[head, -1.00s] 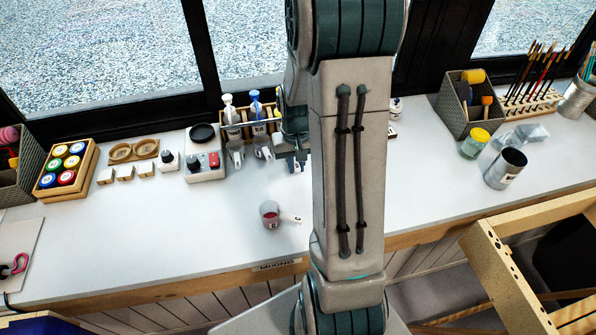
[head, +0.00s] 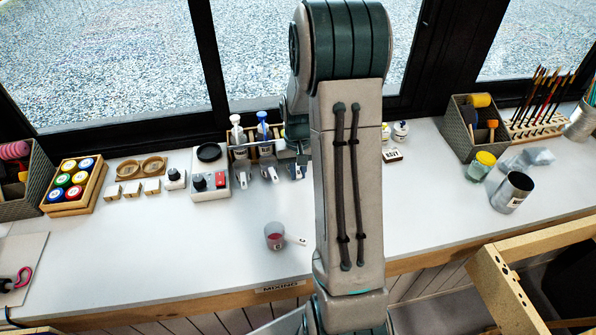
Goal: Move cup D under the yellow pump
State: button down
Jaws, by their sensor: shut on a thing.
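Pump bottles stand in a wooden rack at the back of the counter: a white pump (head: 237,133) at left and a blue pump (head: 263,130) beside it. The yellow pump is mostly hidden behind my arm, right of the blue one. My gripper (head: 301,160) is at the rack's right end, partly hidden by my arm. It is shut on a small cup with a pale handle (head: 294,172), seemingly cup D; its letter is unreadable. Two similar cups, one left (head: 242,176) and one middle (head: 268,172), stand before the white and blue pumps.
A cup with red contents (head: 274,238) stands on the open front counter (head: 200,255). A scale (head: 209,180) and paint jars in a tray (head: 75,183) are at left. A metal can (head: 512,193) and yellow-lidded jar (head: 481,166) are at right.

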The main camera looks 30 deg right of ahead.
jog(key=shift+f+b, duration=0.55)
jog(key=shift+f, duration=0.1)
jog(key=c, duration=1.3)
grip_release()
jog(key=shift+c, duration=0.2)
